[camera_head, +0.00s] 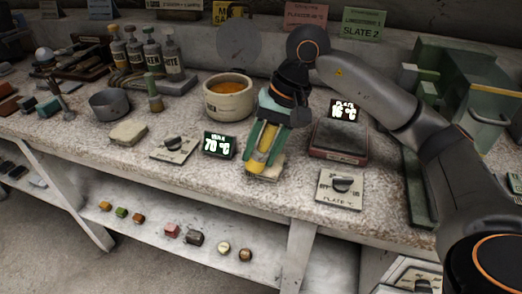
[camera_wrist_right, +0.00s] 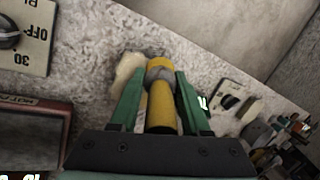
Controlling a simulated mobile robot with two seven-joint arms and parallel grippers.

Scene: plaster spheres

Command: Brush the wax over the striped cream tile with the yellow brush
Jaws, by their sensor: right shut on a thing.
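My right gripper (camera_head: 263,150) is shut on the yellow brush (camera_head: 264,140), its green fingers on either side of the handle. In the right wrist view the brush (camera_wrist_right: 162,108) lies between the fingers (camera_wrist_right: 160,100), its head pointing away. A cream tile (camera_head: 275,169) lies on the bench just under the brush head and is partly hidden. It also shows in the right wrist view (camera_wrist_right: 125,68), beside the brush tip. I cannot tell whether they touch, and no stripes are clear. The pot of amber wax (camera_head: 229,87) stands left of the gripper. My left gripper is not in view.
A lit display (camera_head: 219,145) and a dial plate (camera_head: 174,148) stand left of the brush. A hot plate (camera_head: 338,142) and another dial plate (camera_head: 340,188) are at right. Another cream piece (camera_head: 128,133) lies farther left. The bench's front edge is close.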

